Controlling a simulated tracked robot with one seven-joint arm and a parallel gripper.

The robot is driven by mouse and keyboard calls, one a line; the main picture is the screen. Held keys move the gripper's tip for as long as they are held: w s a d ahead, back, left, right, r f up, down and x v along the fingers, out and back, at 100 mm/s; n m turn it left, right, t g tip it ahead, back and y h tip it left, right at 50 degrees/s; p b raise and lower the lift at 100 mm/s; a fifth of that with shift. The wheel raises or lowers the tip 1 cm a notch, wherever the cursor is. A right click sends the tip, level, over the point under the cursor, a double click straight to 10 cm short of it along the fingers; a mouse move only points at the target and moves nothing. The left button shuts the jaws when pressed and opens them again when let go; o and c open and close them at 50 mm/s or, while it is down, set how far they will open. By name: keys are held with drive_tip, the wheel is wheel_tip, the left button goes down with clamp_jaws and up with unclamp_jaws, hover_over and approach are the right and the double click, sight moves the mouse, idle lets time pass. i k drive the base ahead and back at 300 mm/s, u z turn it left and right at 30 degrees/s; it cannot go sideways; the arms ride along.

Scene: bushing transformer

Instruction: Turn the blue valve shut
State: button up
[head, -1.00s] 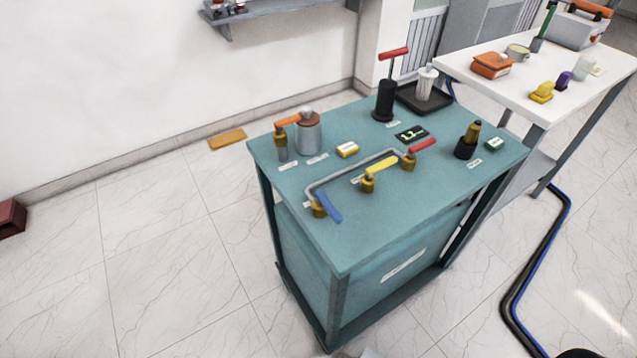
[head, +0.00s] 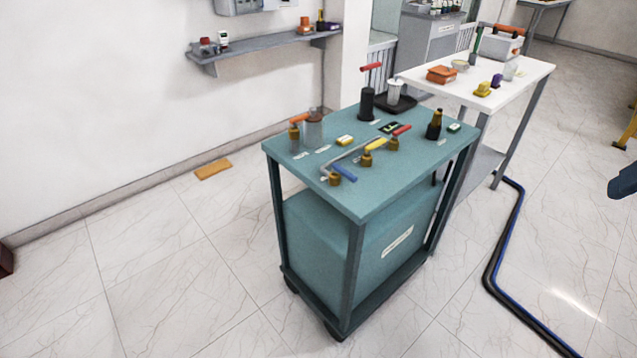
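The blue valve (head: 344,173) is a blue lever on a brass body at the near left edge of the teal cart top (head: 372,204). A grey pipe (head: 350,152) runs from it toward the yellow-handled valve (head: 376,145) and the red-handled valve (head: 400,131). The blue lever points toward the near right, away from the pipe. A dark blue-grey piece at the right edge may be part of my arm; I cannot tell. My gripper's fingers are not in view, and nothing visible touches the valve.
On the cart stand a grey cylinder (head: 314,130), a black pump with a red handle (head: 367,103) and a dark bottle (head: 434,125). A white table (head: 532,75) stands behind right. Black and blue hoses (head: 510,240) cross the floor at right. Floor before the cart is clear.

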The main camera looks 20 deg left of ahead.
sight(336, 169)
drive_tip(key=u, duration=0.55)
drive_tip(key=k, duration=0.25)
drive_tip(key=u, duration=1.5)
drive_tip(key=i, duration=0.5)
drive_tip(key=z, duration=0.05)
